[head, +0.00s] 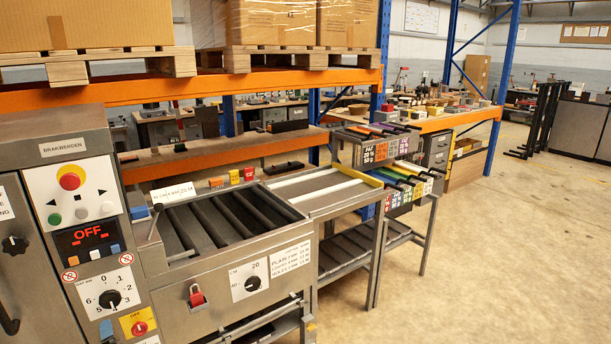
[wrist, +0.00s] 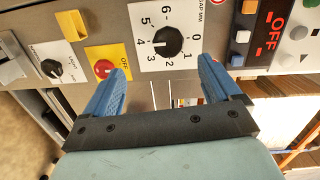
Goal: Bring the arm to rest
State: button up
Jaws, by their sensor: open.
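My gripper (wrist: 162,70) shows only in the wrist view. Its two blue fingers are spread wide apart with nothing between them. They point at the steel control panel of the tray cleaner, with a black numbered dial (wrist: 168,41) just beyond and between the fingertips. A yellow plate with a red switch (wrist: 103,68) lies beyond the left finger. Whether the fingers touch the panel is unclear. In the head view the tray cleaner (head: 63,150) stands at the left, its display (head: 88,236) reading OFF in red. My gripper is not visible there.
A roller bed (head: 215,225) with a red padlock-like part (head: 196,296) on its front adjoins the panel. A side table (head: 325,190) and a rack of coloured bins (head: 405,185) stand to its right. Orange shelving with pallets (head: 92,64) is behind. The floor (head: 480,250) at right is clear.

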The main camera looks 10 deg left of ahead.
jog(key=s+a+f+n+g, duration=0.2)
jog(key=s+f+n+g, duration=0.5)
jog(key=s+n+g, duration=0.25)
jog(key=s+d+f+n+g+h, duration=0.3)
jog(key=s+d+f+n+h, duration=0.35)
jog(key=d+f, duration=0.55)
jog(key=w+d+f+g+h, duration=0.1)
jog(key=d+f+h, duration=0.3)
jog(key=d, duration=1)
jog(key=w+d+f+m+h, duration=0.15)
jog(key=d+f, duration=0.55)
jog(key=d, duration=0.7)
jog(key=w+d+f+g+h, duration=0.1)
jog(key=w+d+f+h, duration=0.3)
jog(key=d, duration=1)
jog(key=s+d+f+m+g+y, duration=0.1)
jog(key=s+d+f+m, duration=0.1)
jog(key=d, duration=0.6)
jog(key=s+d+f+m+g+y, duration=0.1)
jog(key=s+d+f+m, duration=0.2)
jog(key=s+d, duration=0.2)
jog(key=s+d+f+m+g, duration=0.2)
jog(key=s+d, duration=0.2)
jog(key=d, duration=0.7)
jog(key=shift+s+d+f+y, duration=0.2)
jog(key=shift+s+d+y, duration=0.05)
jog(key=shift+d+y, duration=0.15)
